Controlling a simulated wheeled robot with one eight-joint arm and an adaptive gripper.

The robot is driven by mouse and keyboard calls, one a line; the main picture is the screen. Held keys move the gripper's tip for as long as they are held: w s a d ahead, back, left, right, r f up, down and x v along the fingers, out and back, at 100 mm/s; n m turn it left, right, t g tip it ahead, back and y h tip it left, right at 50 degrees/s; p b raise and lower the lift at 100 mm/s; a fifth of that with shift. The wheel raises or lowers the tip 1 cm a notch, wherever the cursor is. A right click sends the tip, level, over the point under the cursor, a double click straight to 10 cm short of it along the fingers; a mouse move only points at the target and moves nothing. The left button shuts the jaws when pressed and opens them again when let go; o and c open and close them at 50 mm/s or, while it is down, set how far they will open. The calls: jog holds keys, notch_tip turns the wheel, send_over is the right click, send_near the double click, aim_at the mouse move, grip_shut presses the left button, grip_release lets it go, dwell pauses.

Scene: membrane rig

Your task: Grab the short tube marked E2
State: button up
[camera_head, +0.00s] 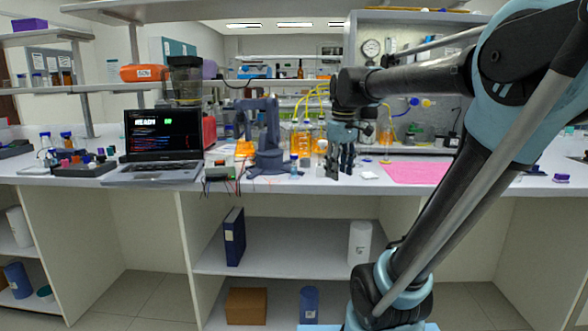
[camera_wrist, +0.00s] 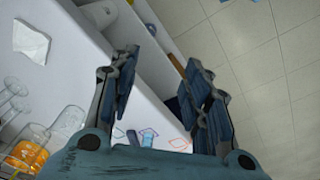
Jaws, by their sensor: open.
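My gripper (camera_head: 341,172) is over the bench top near its front edge, fingers pointing down. In the wrist view its fingers (camera_wrist: 163,62) are spread open, with nothing between them. A small tube with a blue cap (camera_head: 293,164) stands on the bench to the left of my gripper, apart from it. In the wrist view a small blue object (camera_wrist: 148,136) shows low between the finger bases, partly hidden by my gripper; I cannot tell if it is the same tube. No E2 marking is readable in either view.
Flasks with orange liquid (camera_head: 301,143) and yellow tubing stand behind. A blue-grey device (camera_head: 267,140) and loose wires are left of the capped tube. A white tissue (camera_head: 369,175) and a pink mat (camera_head: 418,172) lie right. A laptop (camera_head: 162,134) is further left.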

jog(key=w+a+r+n+g, duration=0.1)
jog(key=w+a+r+n, duration=0.6)
jog(key=w+a+r, duration=0.8)
send_near(295, 177)
jog(key=shift+w+f, duration=0.15)
jog(key=shift+w, duration=0.65)
jog(key=shift+s+a+f, duration=0.1)
jog(key=shift+f, duration=1.2)
jog(key=shift+s+a+f, duration=0.1)
jog(key=shift+f, duration=1.25)
jog(key=shift+c, duration=0.6)
jog(key=c, duration=0.8)
